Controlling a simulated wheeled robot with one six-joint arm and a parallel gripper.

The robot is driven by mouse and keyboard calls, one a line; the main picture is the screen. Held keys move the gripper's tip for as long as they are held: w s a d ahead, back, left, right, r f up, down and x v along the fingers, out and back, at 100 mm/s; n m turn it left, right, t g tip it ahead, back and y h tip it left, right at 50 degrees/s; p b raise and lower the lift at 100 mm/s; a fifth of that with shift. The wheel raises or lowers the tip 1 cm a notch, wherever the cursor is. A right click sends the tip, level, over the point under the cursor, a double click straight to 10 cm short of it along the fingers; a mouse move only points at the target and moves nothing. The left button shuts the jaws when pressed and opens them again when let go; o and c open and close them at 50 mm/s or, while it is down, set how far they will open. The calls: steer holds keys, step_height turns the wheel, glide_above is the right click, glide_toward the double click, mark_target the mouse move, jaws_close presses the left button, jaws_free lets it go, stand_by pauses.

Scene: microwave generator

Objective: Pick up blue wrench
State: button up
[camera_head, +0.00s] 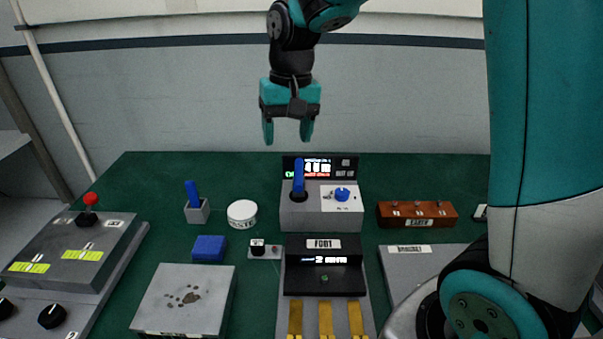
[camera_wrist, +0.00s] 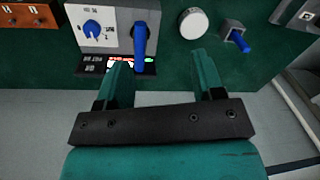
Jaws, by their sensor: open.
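No item shows a clear wrench shape, so I cannot tell which blue item is the blue wrench. One blue handle (camera_head: 298,178) stands upright on the left of a grey control box; it also shows in the wrist view (camera_wrist: 140,45). Another blue handle (camera_head: 192,190) leans in a small grey holder (camera_head: 197,213), also in the wrist view (camera_wrist: 239,41). My gripper (camera_head: 287,135) is open and empty, pointing down above and behind the control box, apart from everything. In the wrist view its fingers (camera_wrist: 160,68) have a gap between them.
The control box (camera_head: 320,215) has a blue knob (camera_head: 342,193). A white round tin (camera_head: 242,214) and a blue block (camera_head: 209,249) lie left of it. A brown switch box (camera_head: 417,213) stands right. Grey panels fill the front of the green table (camera_head: 150,185); its back left is clear.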

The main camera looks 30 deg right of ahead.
mark_target(301, 171)
steer(key=w+d+m+p, duration=0.1)
steer(key=w+d+m, duration=0.3)
steer(key=w+d, duration=0.15)
steer(key=shift+h, duration=0.4)
steer(key=f, duration=0.3)
steer(key=f+p, duration=0.1)
steer(key=f, duration=0.3)
steer(key=d+f, duration=0.1)
steer(key=f, duration=0.3)
steer(key=shift+f+p, duration=0.25)
steer(key=shift+p, duration=0.15)
steer(key=shift+w+a+f+p, duration=0.15)
steer(key=shift+f+p, duration=0.35)
steer(key=shift+f, duration=1.05)
steer(key=shift+s+a+f+p, duration=0.1)
steer(key=shift+f+p, duration=0.4)
steer(key=shift+f, duration=1)
steer(key=c, duration=1.1)
steer(key=shift+r, duration=0.1)
